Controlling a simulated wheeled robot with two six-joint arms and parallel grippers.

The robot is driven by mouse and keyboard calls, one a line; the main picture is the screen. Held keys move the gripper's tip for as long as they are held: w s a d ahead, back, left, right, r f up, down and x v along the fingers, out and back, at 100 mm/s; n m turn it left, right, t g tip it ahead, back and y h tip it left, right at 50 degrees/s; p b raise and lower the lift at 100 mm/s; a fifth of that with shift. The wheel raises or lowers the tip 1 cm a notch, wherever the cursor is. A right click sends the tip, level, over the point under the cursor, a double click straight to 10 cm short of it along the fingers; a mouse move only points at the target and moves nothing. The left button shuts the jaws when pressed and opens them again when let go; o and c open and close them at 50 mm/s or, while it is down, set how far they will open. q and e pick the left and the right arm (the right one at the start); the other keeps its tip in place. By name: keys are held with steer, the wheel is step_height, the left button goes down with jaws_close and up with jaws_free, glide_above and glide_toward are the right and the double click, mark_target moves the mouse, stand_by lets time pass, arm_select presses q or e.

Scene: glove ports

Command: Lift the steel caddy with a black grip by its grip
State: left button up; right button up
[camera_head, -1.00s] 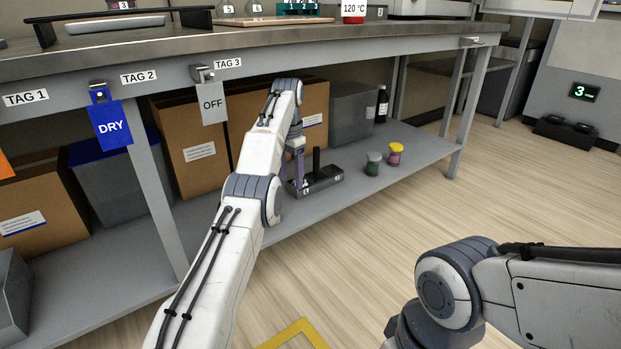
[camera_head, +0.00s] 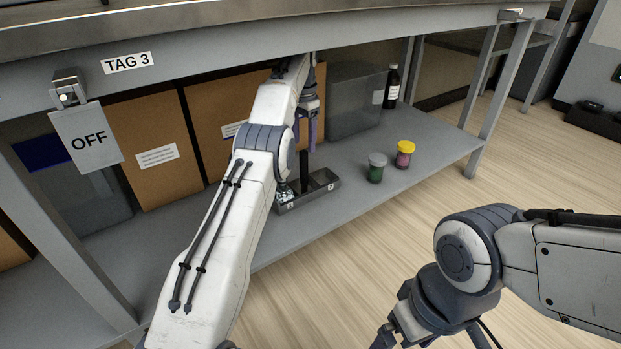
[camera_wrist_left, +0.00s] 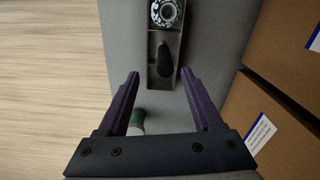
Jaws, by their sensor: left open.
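The steel caddy (camera_head: 322,184) stands on the grey lower shelf under the bench, with its black upright grip (camera_head: 306,166) in the middle. In the left wrist view the caddy (camera_wrist_left: 153,75) lies ahead of the fingers, with the grip (camera_wrist_left: 165,62) seen from above and roughly in line with the gap. My left gripper (camera_head: 306,143) is open and empty, above and by the grip; in the wrist view its two purple fingers (camera_wrist_left: 163,85) are apart. A patterned round item (camera_wrist_left: 167,12) sits in one end of the caddy. My right gripper (camera_head: 400,342) is partly cut off at the bottom edge.
A grey-lidded green jar (camera_head: 376,168) and a yellow-lidded jar (camera_head: 404,154) stand right of the caddy. A grey bin (camera_head: 355,98), a dark bottle (camera_head: 391,87) and cardboard boxes (camera_head: 150,145) stand behind. The bench edge (camera_head: 220,72) is overhead.

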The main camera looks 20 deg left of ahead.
mark_target(303, 152)
arm_select(q)
steer(key=f+b, duration=0.2)
steer(key=f, duration=0.1)
steer(key=f+b, duration=0.1)
steer(key=b, duration=0.1)
steer(key=shift+w+a+f, duration=0.2)
steer(key=shift+w+a, duration=0.05)
steer(key=shift+w, duration=0.1)
steer(key=shift+w+f+b, duration=0.15)
steer(key=shift+f+b, duration=1.4)
steer(key=shift+f, duration=1.45)
steer(key=shift+r, duration=0.1)
jaws_close()
